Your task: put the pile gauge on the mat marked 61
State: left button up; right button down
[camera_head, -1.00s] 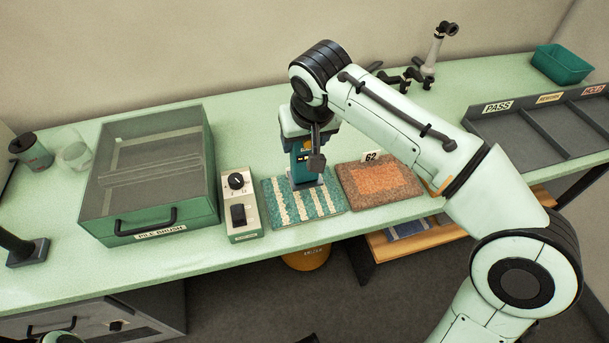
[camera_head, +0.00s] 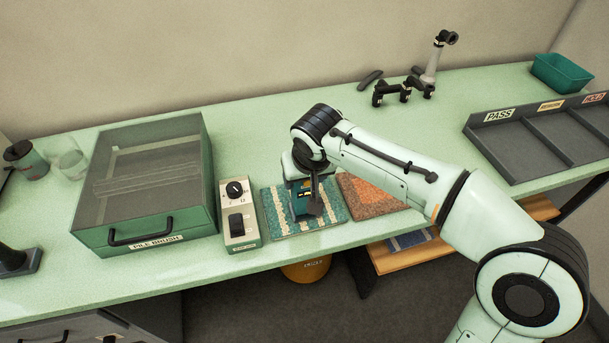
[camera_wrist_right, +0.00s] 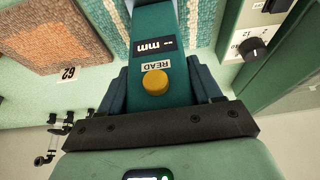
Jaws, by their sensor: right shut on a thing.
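The teal pile gauge (camera_head: 301,203) is upright in my right gripper (camera_head: 303,180), which is shut on it. In the right wrist view the gauge (camera_wrist_right: 151,45) shows a yellow button, a READ label and a small "mm" display between the fingers (camera_wrist_right: 160,88). The gauge is over the teal-and-cream striped mat (camera_head: 329,201); whether its foot touches the mat I cannot tell. No number shows on this mat; the arm and gauge hide part of it. The orange mat (camera_head: 367,196) to its right carries a 62 tag in the wrist view (camera_wrist_right: 68,73). My left gripper is out of view.
A control box (camera_head: 239,222) with a knob and switch stands just left of the striped mat. Left of that is the green PILE BRUSH case (camera_head: 146,225). A divided tray (camera_head: 497,137) with a PASS label is at the right. The bench behind the arm is mostly clear.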

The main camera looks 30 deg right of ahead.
jog(key=shift+c, duration=1)
grip_release()
jog(key=shift+f, duration=0.1)
jog(key=p+v, duration=0.2)
jog(key=v, duration=1)
jog(key=shift+s, duration=0.15)
jog(key=shift+a, duration=0.1)
